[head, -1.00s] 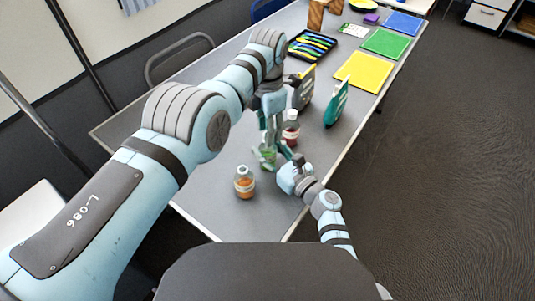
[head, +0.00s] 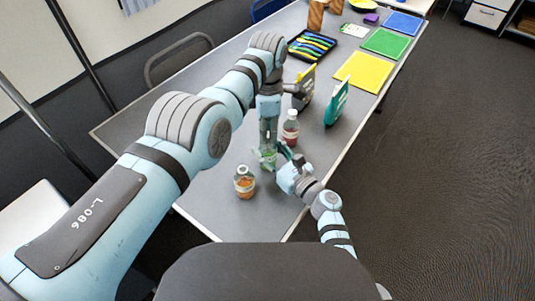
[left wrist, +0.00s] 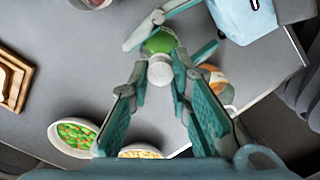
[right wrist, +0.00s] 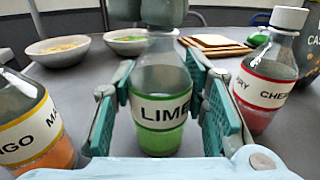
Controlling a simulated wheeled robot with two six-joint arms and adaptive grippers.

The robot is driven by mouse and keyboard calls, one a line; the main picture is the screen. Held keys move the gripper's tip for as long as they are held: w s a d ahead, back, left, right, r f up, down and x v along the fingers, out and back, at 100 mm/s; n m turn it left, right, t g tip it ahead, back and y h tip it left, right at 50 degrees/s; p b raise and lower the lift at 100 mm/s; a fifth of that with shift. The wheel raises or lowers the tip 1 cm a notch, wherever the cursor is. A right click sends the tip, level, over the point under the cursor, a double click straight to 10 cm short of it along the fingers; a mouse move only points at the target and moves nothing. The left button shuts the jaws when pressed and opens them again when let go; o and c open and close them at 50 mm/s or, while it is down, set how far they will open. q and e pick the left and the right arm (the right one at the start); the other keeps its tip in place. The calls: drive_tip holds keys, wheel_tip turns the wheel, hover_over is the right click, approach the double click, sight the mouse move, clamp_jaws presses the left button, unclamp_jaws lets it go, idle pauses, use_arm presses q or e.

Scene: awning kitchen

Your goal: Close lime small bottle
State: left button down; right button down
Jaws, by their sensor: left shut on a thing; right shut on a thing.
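The lime small bottle (head: 268,158) stands upright on the grey table, with green liquid and a LIME label (right wrist: 160,110) in the right wrist view. My right gripper (right wrist: 160,115) is shut around its body from the side; it also shows in the head view (head: 281,158). My left gripper (head: 268,145) points down from above and is shut on the white cap (left wrist: 160,70), which sits at the bottle's mouth in the left wrist view. The top of the bottle is hidden behind my left fingers in the right wrist view. I cannot tell how tightly the cap sits.
A mango bottle (head: 244,183) stands close by on the left, and a cherry bottle (head: 291,128) behind on the right. Two bowls (right wrist: 58,50) (right wrist: 138,42) and a sandwich board (right wrist: 215,46) lie beyond. Bags (head: 337,103) and coloured mats (head: 363,71) are farther along the table.

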use_arm(q)
drive_tip(key=m, duration=0.4)
drive_tip(key=shift+m, duration=0.3)
drive_tip(key=m, duration=0.3)
drive_tip(key=shift+m, duration=0.4)
drive_tip(key=m, duration=0.5)
drive_tip(key=shift+f+m, duration=0.1)
drive_tip(key=shift+m, duration=0.3)
drive_tip(key=c, duration=1.5)
unclamp_jaws()
drive_tip(key=shift+r, duration=2.3)
drive_tip(key=shift+c, duration=0.2)
